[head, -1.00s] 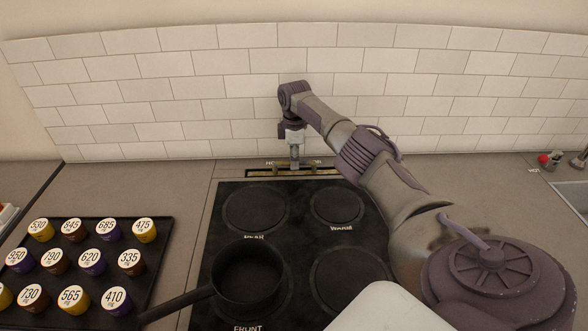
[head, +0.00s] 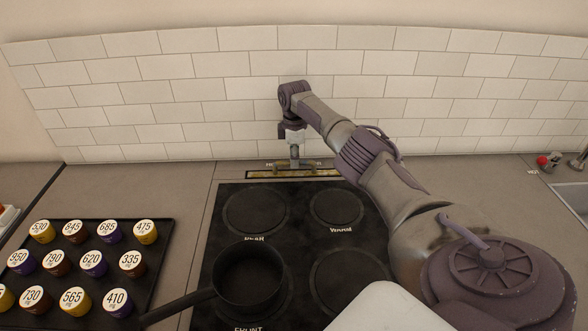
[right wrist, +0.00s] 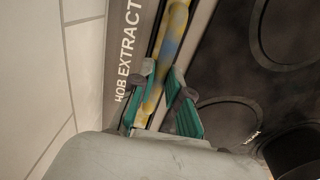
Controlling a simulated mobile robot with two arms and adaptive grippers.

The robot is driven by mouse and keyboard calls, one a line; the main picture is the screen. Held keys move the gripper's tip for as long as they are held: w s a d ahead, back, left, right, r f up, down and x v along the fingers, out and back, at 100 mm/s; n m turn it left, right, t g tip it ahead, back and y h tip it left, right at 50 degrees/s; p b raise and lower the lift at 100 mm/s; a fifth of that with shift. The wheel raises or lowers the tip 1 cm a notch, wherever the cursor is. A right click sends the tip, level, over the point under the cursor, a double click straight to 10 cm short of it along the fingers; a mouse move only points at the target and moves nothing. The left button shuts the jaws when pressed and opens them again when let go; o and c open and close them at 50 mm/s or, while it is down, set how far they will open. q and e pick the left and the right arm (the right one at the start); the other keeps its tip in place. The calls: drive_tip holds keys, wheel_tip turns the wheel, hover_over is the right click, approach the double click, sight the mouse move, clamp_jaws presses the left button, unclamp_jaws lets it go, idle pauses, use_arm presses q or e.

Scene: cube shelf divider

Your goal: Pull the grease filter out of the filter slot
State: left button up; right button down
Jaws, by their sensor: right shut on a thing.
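The grease filter (head: 316,165) is at the narrow slot (head: 250,175) behind the hob, with its yellowish handle bar standing above the counter. Below the bar, a yellowish strip shows inside the slot. My right gripper (head: 294,163) points straight down and is shut on the middle of the handle. In the right wrist view the teal fingers (right wrist: 162,97) stand on both sides of the mottled yellow-blue bar (right wrist: 172,38), beside the printed words "HOB EXTRACT". The lower part of the filter is hidden in the slot. My left gripper is not in view.
The black hob (head: 292,235) lies in front of the slot, with a dark pan (head: 247,274) on its front left. A black tray (head: 160,232) of numbered pots is at the left. The tiled wall (head: 220,90) rises close behind. A sink (head: 577,190) is at the far right.

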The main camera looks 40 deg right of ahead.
drive_tip(key=shift+r, duration=0.35)
wheel_tip(320, 180, up, 15)
drive_tip(key=p, duration=1.3)
drive_tip(key=shift+p, duration=0.4)
idle(0.3)
drive_tip(key=shift+f, duration=0.15)
